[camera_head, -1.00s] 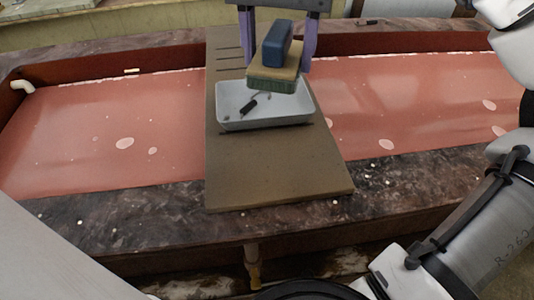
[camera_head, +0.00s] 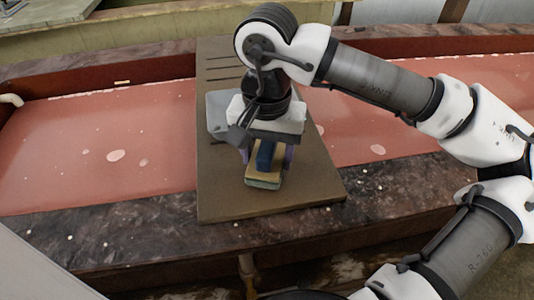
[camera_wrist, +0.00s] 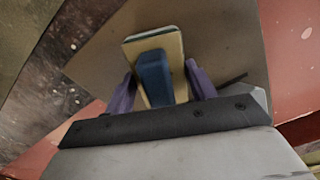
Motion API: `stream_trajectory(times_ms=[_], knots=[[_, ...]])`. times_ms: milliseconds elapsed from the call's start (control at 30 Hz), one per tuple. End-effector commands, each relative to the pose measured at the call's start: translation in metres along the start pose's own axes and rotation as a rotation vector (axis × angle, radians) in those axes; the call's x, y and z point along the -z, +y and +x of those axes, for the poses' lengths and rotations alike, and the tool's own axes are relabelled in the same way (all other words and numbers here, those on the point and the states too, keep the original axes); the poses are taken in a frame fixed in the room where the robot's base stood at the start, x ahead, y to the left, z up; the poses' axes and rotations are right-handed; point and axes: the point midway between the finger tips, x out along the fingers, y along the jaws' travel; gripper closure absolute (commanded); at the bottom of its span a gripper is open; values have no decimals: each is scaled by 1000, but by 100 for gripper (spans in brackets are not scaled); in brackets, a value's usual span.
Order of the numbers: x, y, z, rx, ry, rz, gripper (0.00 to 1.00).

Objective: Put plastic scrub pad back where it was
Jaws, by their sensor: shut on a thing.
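The plastic scrub pad (camera_head: 263,179) is a tan block with a green underside and a blue grip on top. My gripper (camera_head: 266,157) is shut on it, one purple finger on each side. The wrist view shows my gripper (camera_wrist: 162,78) with the scrub pad (camera_wrist: 170,45) between the fingers. The pad is over the near part of the brown board (camera_head: 225,195); I cannot tell whether it touches the board. The light grey tray (camera_head: 216,112) is behind my gripper on the board, mostly hidden by my wrist.
The board lies across a red basin (camera_head: 80,150) with a dark stone rim (camera_head: 130,228). Slots are cut in the board's far end. The board's near left and right areas are bare. A wooden ledge (camera_head: 180,25) runs behind the basin.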

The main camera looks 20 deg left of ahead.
Motion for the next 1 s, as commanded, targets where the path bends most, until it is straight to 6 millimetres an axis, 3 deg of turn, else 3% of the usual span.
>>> stream_trajectory(times_ms=[100,467,500,633,1000], knots=[[0,0,10,1,0,0,69],[0,0,14,1,1,0,69],[0,0,12,1,1,0,39],[0,0,12,1,0,0,22],[0,0,7,0,0,0,22]])
